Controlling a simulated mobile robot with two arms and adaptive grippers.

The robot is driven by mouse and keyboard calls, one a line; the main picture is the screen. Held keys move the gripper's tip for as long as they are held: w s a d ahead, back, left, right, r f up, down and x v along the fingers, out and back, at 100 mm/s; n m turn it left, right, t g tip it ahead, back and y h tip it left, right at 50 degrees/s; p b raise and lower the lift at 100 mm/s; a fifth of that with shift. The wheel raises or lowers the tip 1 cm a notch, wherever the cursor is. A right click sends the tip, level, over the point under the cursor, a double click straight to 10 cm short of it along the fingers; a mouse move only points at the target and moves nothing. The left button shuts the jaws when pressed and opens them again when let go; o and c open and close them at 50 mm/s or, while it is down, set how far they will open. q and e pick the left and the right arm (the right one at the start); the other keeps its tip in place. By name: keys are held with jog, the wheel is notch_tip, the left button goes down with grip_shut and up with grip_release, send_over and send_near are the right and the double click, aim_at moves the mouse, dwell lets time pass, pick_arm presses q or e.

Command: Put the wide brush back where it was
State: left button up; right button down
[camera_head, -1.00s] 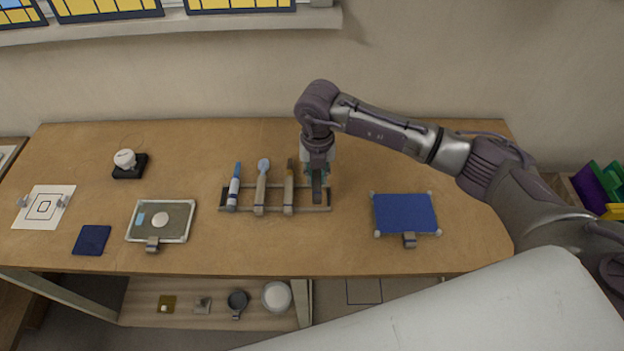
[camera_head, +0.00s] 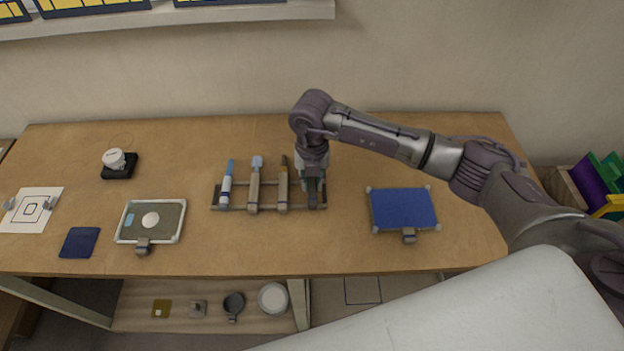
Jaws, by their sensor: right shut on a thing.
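My right gripper (camera_head: 312,184) reaches down over the right end of the brush rack (camera_head: 298,208). It is shut on what I take to be the wide brush (camera_head: 313,203), which is mostly hidden by the gripper. The brush's lower end shows at the rack's rightmost place; whether it rests fully in the rack I cannot tell. To its left, a blue-and-white tool (camera_head: 226,187), a light-blue-tipped tool (camera_head: 255,188) and a dark-tipped brush (camera_head: 283,187) lie across the rack. My left gripper is out of view.
A blue panel (camera_head: 403,209) with a clip lies to the right. A framed tray (camera_head: 131,234) with a white disc, a dark blue cloth (camera_head: 79,242), a white pot (camera_head: 114,158) and a patterned sheet (camera_head: 30,209) are on the left. The table's (camera_head: 250,252) front strip is mostly clear.

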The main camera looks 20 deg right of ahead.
jog(key=shift+f+b, duration=0.6)
dwell(1.1)
jog(key=c, duration=0.9)
grip_release()
jog(key=shift+c, duration=0.2)
notch_tip(320, 180, up, 12)
